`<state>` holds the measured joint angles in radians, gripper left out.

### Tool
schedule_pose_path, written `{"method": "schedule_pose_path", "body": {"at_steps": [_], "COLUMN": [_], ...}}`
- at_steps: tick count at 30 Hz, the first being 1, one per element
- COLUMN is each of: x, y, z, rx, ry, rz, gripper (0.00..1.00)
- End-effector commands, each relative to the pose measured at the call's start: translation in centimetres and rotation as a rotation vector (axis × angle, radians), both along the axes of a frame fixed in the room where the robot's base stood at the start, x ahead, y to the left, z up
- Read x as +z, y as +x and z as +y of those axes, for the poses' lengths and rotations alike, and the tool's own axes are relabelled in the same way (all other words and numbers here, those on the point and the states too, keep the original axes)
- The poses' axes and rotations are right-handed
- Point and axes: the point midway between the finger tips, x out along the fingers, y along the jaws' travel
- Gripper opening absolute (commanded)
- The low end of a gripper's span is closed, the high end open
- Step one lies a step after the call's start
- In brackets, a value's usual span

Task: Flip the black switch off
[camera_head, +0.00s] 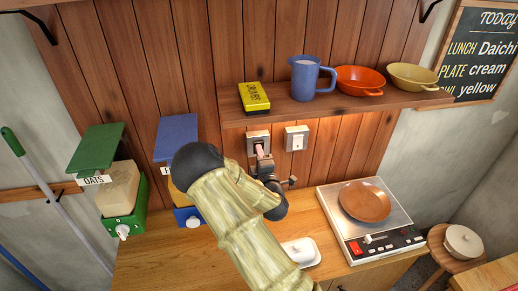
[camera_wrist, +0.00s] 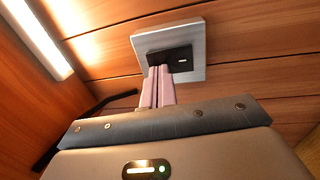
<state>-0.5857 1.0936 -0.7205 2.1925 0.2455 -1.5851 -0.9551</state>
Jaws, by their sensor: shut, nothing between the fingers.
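The black switch (camera_wrist: 183,57) sits on a square grey metal plate (camera_wrist: 198,36) on the wooden wall in the wrist view. A small light mark shows on its right side. In the head view its plate (camera_head: 257,134) is under the shelf, and my gripper partly hides the switch. My gripper (camera_wrist: 159,68) is shut, its two pink fingers together with nothing between them. The fingertips are at the lower left part of the switch, covering some of it. They look touching or very near; I cannot tell which. In the head view my gripper (camera_head: 260,150) points up at the plate.
A white switch (camera_head: 297,138) is just right of the black one. Above, a shelf (camera_head: 330,107) holds a yellow box (camera_head: 254,97), blue jug (camera_head: 305,78) and two bowls. A hotplate (camera_head: 335,221) with a pan and a white lidded dish (camera_head: 299,250) stand on the counter.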

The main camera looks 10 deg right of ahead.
Motion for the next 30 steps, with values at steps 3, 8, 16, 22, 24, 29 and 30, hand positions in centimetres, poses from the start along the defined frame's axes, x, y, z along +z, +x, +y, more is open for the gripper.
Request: {"method": "schedule_pose_path", "body": {"at_steps": [3, 8, 16, 22, 24, 29, 30], "x": [0.0, -0.1, 0.2, 0.1, 0.1, 0.2, 0.2], "y": [0.2, 0.2, 0.4, 0.4, 0.4, -0.3, -0.7], "z": [0.0, 0.0, 0.7, 0.6, 0.6, 0.6, 0.6], "rx": [0.0, 0.0, 0.009, 0.008, 0.008, 0.008, 0.008], "ry": [0.0, 0.0, 0.002, 0.001, 0.001, 0.002, 0.001], "rz": [0.0, 0.0, 0.015, 0.018, 0.018, 0.018, 0.018], "gripper": [0.0, 0.0, 0.0, 0.0, 0.0, 0.0, 0.0]}}
